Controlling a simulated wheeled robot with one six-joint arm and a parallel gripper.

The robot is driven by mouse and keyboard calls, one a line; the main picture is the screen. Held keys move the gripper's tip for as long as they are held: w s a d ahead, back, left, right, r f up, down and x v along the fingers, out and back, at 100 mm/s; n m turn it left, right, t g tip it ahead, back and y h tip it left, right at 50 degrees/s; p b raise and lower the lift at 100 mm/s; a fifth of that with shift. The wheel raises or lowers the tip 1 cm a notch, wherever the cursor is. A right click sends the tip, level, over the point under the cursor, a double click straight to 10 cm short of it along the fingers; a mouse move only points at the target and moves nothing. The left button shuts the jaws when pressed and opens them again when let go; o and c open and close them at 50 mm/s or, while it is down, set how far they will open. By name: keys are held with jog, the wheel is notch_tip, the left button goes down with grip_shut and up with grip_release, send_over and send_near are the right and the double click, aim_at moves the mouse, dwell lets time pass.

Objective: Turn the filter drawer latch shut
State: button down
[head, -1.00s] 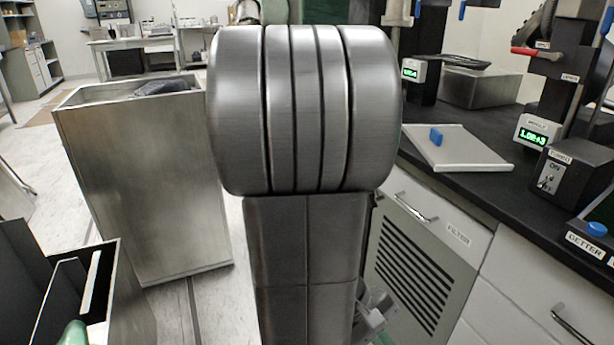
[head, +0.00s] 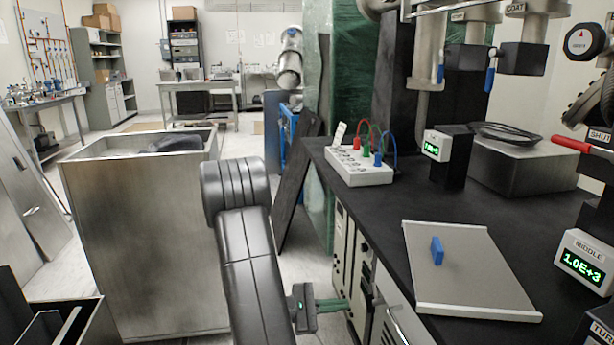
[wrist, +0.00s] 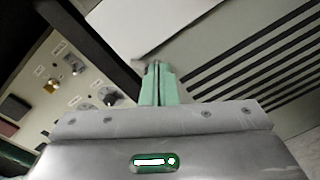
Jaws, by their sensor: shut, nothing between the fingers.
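My gripper (head: 333,304) has green fingers, shut and empty, low beside the bench front in the head view. In the wrist view its closed fingertips (wrist: 157,68) lie over the edge of a pale front with black slats (wrist: 265,65), which looks like the filter drawer. A small grey part shows right at the fingertips; I cannot tell if it is the latch or if the fingers touch it. In the head view only a sliver of the drawer front (head: 379,328) shows at the bottom edge. The latch is not clearly visible.
A panel with knobs (wrist: 75,80) adjoins the slatted front on the left. The black bench (head: 385,215) carries a flat grey plate with a blue knob (head: 437,250) and a white box with cables (head: 358,167). A large metal bin (head: 150,240) stands left of my arm.

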jog(key=shift+n+t, duration=0.3)
jog(key=shift+t, duration=0.2)
jog(key=shift+w+d+f, duration=0.1)
jog(key=shift+w+d, duration=0.4)
jog(key=shift+d, duration=0.55)
jog(key=shift+w+d, duration=0.55)
jog(key=shift+d, duration=0.45)
jog(key=shift+w+d+f, duration=0.1)
jog(key=shift+w+d, duration=0.4)
jog(key=shift+d, duration=0.55)
jog(key=shift+w+f+b, duration=0.1)
jog(key=shift+f+b, duration=0.4)
jog(key=shift+b, duration=0.15)
jog(key=shift+s+d+f+b, duration=0.1)
jog(key=shift+s+f+b, duration=0.25)
jog(key=shift+b, duration=0.3)
jog(key=shift+s+f+b, duration=0.1)
jog(key=shift+s+b, duration=0.3)
jog(key=shift+b, duration=0.2)
jog(key=v, duration=0.6)
jog(key=shift+s+d+r, duration=0.1)
jog(key=shift+s+r, duration=0.1)
jog(key=shift+s, duration=0.05)
